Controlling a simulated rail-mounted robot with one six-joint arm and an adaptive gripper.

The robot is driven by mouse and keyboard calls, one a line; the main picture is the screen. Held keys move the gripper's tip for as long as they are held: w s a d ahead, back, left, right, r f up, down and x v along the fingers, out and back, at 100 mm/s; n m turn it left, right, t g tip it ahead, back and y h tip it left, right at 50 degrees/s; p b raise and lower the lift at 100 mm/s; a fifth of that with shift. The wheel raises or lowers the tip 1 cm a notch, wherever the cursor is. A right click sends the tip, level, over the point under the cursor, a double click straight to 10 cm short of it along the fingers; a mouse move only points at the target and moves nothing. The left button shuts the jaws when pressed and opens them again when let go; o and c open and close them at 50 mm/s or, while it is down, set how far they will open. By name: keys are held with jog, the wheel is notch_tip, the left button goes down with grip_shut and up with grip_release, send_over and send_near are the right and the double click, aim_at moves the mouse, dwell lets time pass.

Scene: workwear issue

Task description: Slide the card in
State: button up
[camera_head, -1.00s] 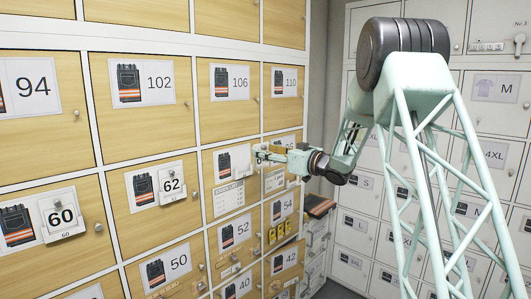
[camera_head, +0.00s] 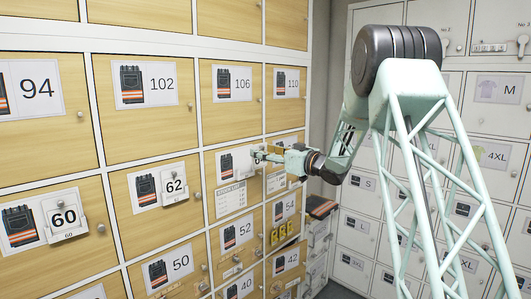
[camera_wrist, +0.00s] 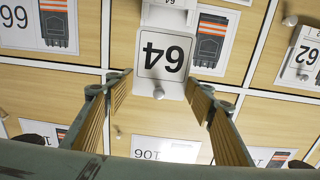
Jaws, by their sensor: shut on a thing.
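A white card printed 64 (camera_wrist: 165,54) shows upside down in the wrist view, between the fingertips of my gripper (camera_wrist: 159,79). My gripper is shut on the card's side edges. The card is at a white holder (camera_wrist: 168,17) on a wooden locker door, with the holder's small 64 label at the top edge of the view. How deep the card sits in the holder cannot be told. In the head view my gripper (camera_head: 262,156) reaches the door from the right and hides part of the card.
Neighbouring doors carry holders with cards 62 (camera_head: 175,186) and 60 (camera_head: 66,218). Grey lockers (camera_head: 470,140) stand at the right, behind my arm. The space before the wooden doors is otherwise clear.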

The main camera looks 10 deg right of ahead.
aim_at(244, 156)
jog(key=shift+f+p+x, duration=0.15)
jog(key=shift+p+x, duration=0.15)
jog(key=shift+x, duration=1.3)
jog(key=shift+f+p+x, duration=0.15)
jog(key=shift+p+x, duration=0.1)
jog(key=shift+x, duration=1.35)
jog(key=shift+f+p+x, duration=0.15)
jog(key=shift+p+x, duration=0.15)
jog(key=shift+x, duration=1.35)
jog(key=shift+f+b, duration=0.95)
jog(key=shift+f, duration=0.75)
jog(key=shift+f, duration=0.3)
jog(key=o, duration=0.9)
jog(key=shift+s+d, duration=0.1)
jog(key=shift+v, duration=5.85)
